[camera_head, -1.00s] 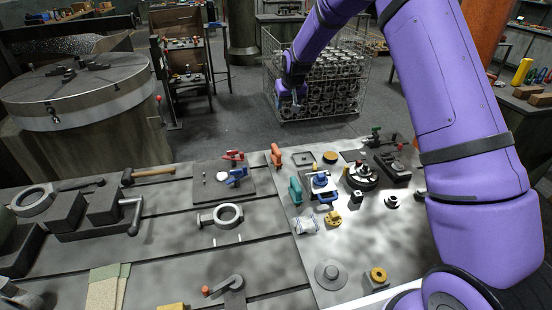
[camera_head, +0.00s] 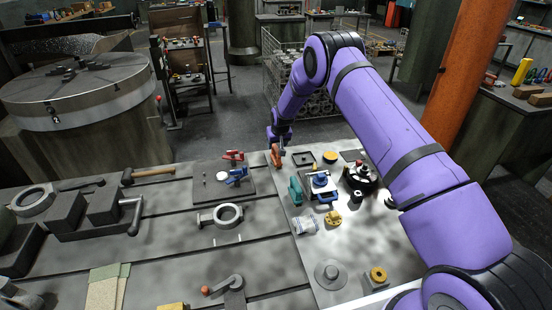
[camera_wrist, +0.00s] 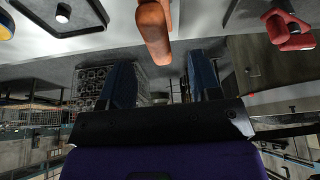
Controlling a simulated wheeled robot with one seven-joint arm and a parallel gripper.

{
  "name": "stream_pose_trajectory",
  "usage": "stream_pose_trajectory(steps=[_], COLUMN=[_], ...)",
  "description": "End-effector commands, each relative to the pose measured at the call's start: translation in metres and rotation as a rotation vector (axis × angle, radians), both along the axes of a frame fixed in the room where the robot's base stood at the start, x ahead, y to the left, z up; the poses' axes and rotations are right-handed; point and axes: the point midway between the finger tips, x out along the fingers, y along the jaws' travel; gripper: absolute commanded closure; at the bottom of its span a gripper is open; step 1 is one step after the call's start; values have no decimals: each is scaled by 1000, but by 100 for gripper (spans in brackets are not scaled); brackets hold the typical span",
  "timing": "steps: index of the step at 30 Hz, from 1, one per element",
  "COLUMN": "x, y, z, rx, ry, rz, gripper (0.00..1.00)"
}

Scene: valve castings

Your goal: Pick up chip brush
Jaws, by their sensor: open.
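An orange-brown handled thing (camera_head: 276,156), which may be the chip brush, is at the back edge of the bench in the head view. Its rounded end also shows at the top of the wrist view (camera_wrist: 154,32); the rest is cut off, and I see no bristles. My gripper (camera_head: 276,143) is close above and behind it in the head view. In the wrist view my gripper (camera_wrist: 161,62) is open, with two dark blue fingers apart and nothing between them. The orange-brown thing lies beyond the fingertips, roughly in line with the gap.
A red clamp (camera_head: 233,155) and a blue clamp (camera_head: 236,175) are to the left. A teal handled thing (camera_head: 295,191) and a dark square tray (camera_head: 303,158) are to the right. A wire basket of castings (camera_head: 318,103) stands on the floor behind the bench.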

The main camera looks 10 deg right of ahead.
Motion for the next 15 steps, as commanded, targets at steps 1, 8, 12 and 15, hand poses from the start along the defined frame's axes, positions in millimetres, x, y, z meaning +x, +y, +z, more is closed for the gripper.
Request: stream_pose_trajectory(steps=[1,8,12,15], x=[1,6,13,16], y=[0,-1,-1,-1], z=[-2,-25,-42,-49], rx=[0,0,0,0], ry=[0,1,0,0], rz=[0,0,0,0], gripper=[43,43,43,43])
